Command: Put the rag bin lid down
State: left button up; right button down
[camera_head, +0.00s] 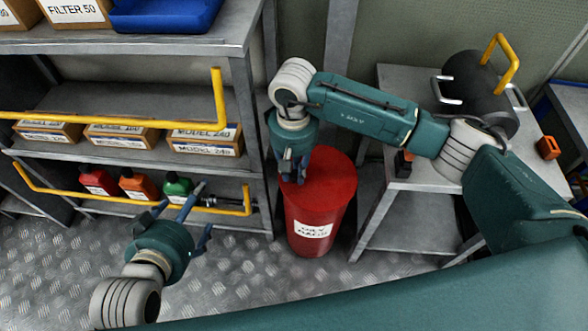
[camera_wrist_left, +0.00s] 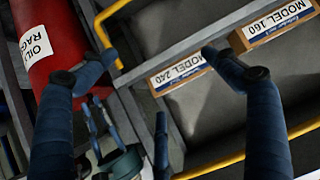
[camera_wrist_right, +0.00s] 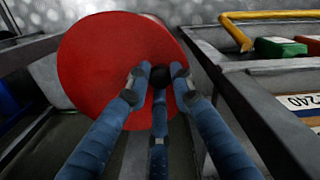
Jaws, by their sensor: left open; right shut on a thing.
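The red rag bin (camera_head: 341,215) with a white label stands on the floor between the shelf and the grey table. Its round red lid (camera_head: 335,172) is at the bin's top; whether it rests on the rim or sits just above it I cannot tell. My right gripper (camera_head: 293,172) points down at the lid. My left gripper (camera_head: 178,210) is open and empty in front of the shelf. The left wrist view shows the bin's side (camera_wrist_left: 55,40).
The shelf unit (camera_head: 130,155) on the left holds boxes (camera_head: 122,134), bottles (camera_head: 138,185) and yellow rails (camera_head: 120,122). The grey table (camera_head: 410,180) on the right carries a dark cylinder with a yellow handle (camera_head: 480,88) and an orange block (camera_head: 547,148). Metal floor (camera_head: 240,270) in front of the bin is clear.

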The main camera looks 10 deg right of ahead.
pick_arm(q)
jog(key=shift+r, duration=0.1)
jog(key=shift+w+d+r, duration=0.1)
jog(key=shift+w+r, duration=0.1)
jog(key=shift+w+r+t, duration=0.25)
jog(key=shift+t, duration=0.15)
pick_arm(e)
jog(key=shift+f, duration=0.1)
pick_arm(q)
jog(key=shift+w+d+r, duration=0.2)
jog(key=shift+w+r, duration=0.1)
jog(key=shift+r, duration=0.15)
pick_arm(e)
jog(key=shift+f, duration=0.1)
pick_arm(q)
jog(key=shift+w+r+t, duration=0.15)
jog(key=shift+r+t, duration=0.1)
jog(key=shift+t, duration=0.15)
jog(key=shift+w+d+r, duration=0.1)
